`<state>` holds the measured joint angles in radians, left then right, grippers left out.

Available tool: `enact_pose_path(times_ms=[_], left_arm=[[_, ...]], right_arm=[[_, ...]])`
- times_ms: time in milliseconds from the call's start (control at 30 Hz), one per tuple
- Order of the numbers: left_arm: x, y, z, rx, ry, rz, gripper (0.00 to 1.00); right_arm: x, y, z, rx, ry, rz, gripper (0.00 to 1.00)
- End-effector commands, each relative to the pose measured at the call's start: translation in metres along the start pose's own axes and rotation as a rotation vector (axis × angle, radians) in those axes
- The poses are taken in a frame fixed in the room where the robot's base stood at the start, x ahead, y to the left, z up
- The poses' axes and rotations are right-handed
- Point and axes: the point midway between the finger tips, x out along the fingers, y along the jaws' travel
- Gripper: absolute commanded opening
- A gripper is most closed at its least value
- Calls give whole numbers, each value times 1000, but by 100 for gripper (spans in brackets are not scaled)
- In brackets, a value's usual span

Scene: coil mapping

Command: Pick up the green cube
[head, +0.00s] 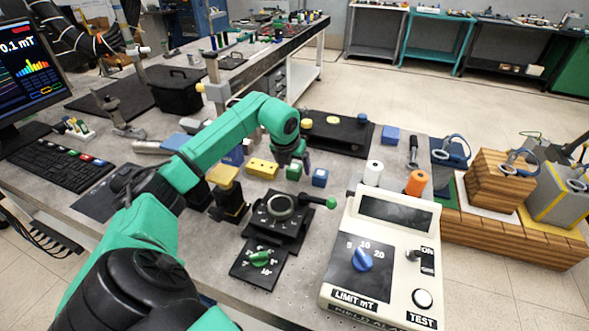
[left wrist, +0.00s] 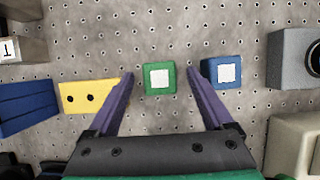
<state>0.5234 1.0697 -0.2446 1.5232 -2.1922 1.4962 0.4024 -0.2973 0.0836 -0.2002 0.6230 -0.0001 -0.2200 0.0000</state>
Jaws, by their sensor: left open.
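The green cube (head: 294,172) sits on the grey perforated table, just below my left gripper (head: 291,158) in the head view. In the left wrist view the green cube (left wrist: 159,79) has a white square on top. It lies between and slightly beyond the two purple fingertips of my left gripper (left wrist: 159,77), with a gap on both sides. The left gripper is open and empty. My right gripper is not in view.
A blue cube (left wrist: 223,73) lies close beside the right finger, and a yellow block (left wrist: 89,96) lies close to the left finger. A black stage with a ring (head: 279,207) and a cream LIMIT mT box (head: 388,285) stand nearer the front.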

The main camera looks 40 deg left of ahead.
Motion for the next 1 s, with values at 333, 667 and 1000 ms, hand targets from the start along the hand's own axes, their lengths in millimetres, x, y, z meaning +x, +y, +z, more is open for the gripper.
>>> enact_pose_path(times_ms=[333,667,1000], left_arm=[[14,0,0,-1,-2,1,70],[13,0,1,-1,-2,0,0],[-11,0,12,-1,-8,-1,0]], right_arm=[[-2,-1,0,1,-1,-2,50],[-2,-5,3,3,-4,-6,50],[1,-5,3,3,-6,-6,50]])
